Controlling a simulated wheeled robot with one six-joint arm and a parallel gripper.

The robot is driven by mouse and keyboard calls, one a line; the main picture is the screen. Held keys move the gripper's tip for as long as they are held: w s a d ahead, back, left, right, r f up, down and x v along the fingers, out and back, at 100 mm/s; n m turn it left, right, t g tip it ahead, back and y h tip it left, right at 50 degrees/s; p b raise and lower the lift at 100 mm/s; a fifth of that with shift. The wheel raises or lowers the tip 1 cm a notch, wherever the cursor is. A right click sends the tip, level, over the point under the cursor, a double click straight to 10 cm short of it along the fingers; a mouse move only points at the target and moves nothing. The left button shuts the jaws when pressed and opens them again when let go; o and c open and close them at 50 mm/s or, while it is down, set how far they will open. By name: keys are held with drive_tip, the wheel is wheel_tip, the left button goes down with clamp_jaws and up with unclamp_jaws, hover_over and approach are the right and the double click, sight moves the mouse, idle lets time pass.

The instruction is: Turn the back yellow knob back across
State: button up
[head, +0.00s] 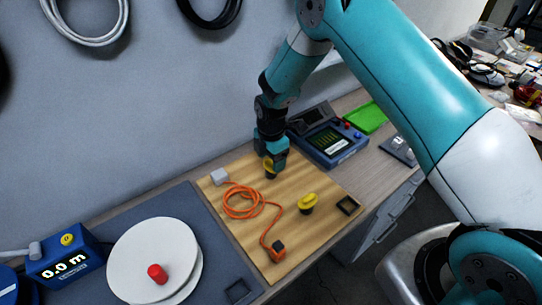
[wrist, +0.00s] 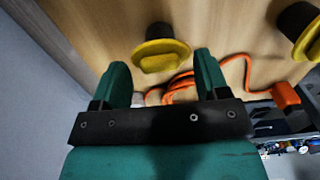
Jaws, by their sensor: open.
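The back yellow knob (head: 269,165) stands on the wooden board, partly hidden by my gripper (head: 271,153) above it. In the wrist view, the back yellow knob (wrist: 160,50) has a flat yellow grip on a dark stem. There my open gripper (wrist: 162,66) has one green finger on each side of the knob's grip, with gaps showing; I cannot tell exact depth. The grip runs roughly from finger to finger in the wrist view. The front yellow knob (head: 308,202) stands nearer on the board, and it also shows in the wrist view (wrist: 304,34).
An orange cable (head: 243,205) lies coiled on the wooden board (head: 318,238), ending in an orange plug (head: 275,250). A blue instrument (head: 330,140) and a green tray (head: 366,117) stand behind. A white disc (head: 150,250) with a red knob and a blue meter (head: 65,262) are at left.

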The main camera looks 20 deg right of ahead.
drive_tip(key=shift+f, duration=0.3)
drive_tip(key=c, duration=0.9)
